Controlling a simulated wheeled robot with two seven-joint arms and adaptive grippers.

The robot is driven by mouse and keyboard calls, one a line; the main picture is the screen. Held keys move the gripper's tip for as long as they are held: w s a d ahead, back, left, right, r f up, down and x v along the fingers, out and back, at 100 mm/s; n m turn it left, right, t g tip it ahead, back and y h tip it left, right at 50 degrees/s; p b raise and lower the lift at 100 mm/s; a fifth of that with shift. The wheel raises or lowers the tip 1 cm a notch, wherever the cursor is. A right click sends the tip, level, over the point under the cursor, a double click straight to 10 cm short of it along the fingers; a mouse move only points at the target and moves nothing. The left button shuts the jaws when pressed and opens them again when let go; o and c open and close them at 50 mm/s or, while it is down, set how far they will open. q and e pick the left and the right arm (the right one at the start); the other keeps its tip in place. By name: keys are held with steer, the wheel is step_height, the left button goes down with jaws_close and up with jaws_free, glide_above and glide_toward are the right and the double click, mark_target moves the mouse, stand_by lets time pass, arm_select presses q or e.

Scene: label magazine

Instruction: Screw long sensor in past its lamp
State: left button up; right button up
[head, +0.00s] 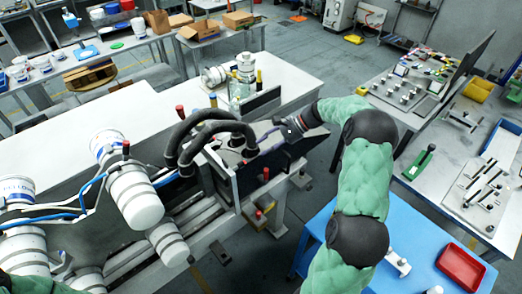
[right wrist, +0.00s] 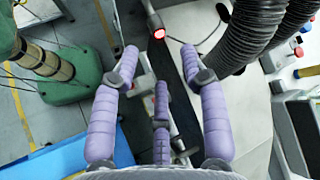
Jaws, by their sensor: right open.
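The sensor cannot be picked out there. My left gripper is out of view.
Thick black corrugated hoses (right wrist: 245,35) run close to the right of the fingers. A blue table (head: 325,225) with a red tray (head: 461,267) stands at the lower right. A grey bench (head: 440,190) with tools is at the right.

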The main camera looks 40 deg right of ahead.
stand_by(0.3)
steer(key=n+t+y+p, duration=0.2)
steer(key=n+t+p, duration=0.1)
steer(key=n+t, duration=0.15)
glide_toward(241, 162)
steer(key=shift+m+t, duration=0.25)
steer(key=shift+m, duration=0.2)
steer(key=x, duration=0.3)
steer(key=f+p+x, duration=0.1)
steer(key=x, duration=0.3)
steer(key=p+x, duration=0.1)
steer(key=x, duration=0.2)
steer(key=shift+s+a+f, duration=0.1)
steer(key=shift+s+f, duration=0.05)
steer(key=shift+f, duration=0.1)
steer(key=c, duration=0.8)
steer(key=shift+r, duration=0.1)
jaws_close()
